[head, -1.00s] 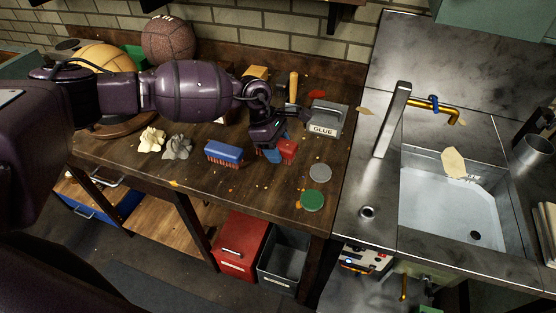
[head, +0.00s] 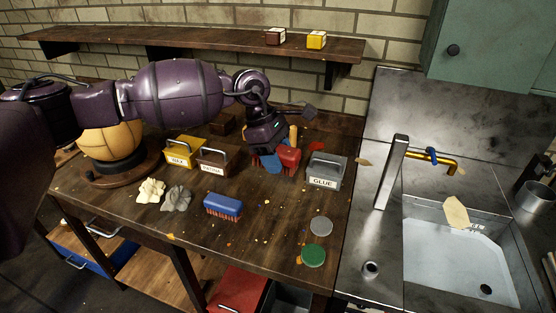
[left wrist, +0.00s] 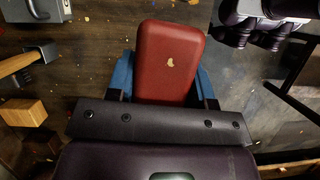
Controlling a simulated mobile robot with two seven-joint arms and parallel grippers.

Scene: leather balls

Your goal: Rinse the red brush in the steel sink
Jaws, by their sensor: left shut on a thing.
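The red brush (head: 290,158) is in my left gripper (head: 273,161), in front of the brick wall and over the dark wooden bench. In the left wrist view the red back of the brush (left wrist: 168,62) sits between the two blue fingers of my left gripper (left wrist: 165,80). Its bristles are hidden there. The brush appears to be held above the bench top, left of the glue box. The steel sink (head: 450,265) is at the right, with a pale basin and a dark drain. A brass tap (head: 440,160) stands behind it. My right gripper is not in view.
A grey glue box (head: 325,176) stands right of the brush. A blue brush (head: 222,207), a grey disc (head: 321,226) and a green disc (head: 313,255) lie nearer the front. A steel post (head: 391,172) rises between bench and sink. A pale tag (head: 456,212) hangs at the sink.

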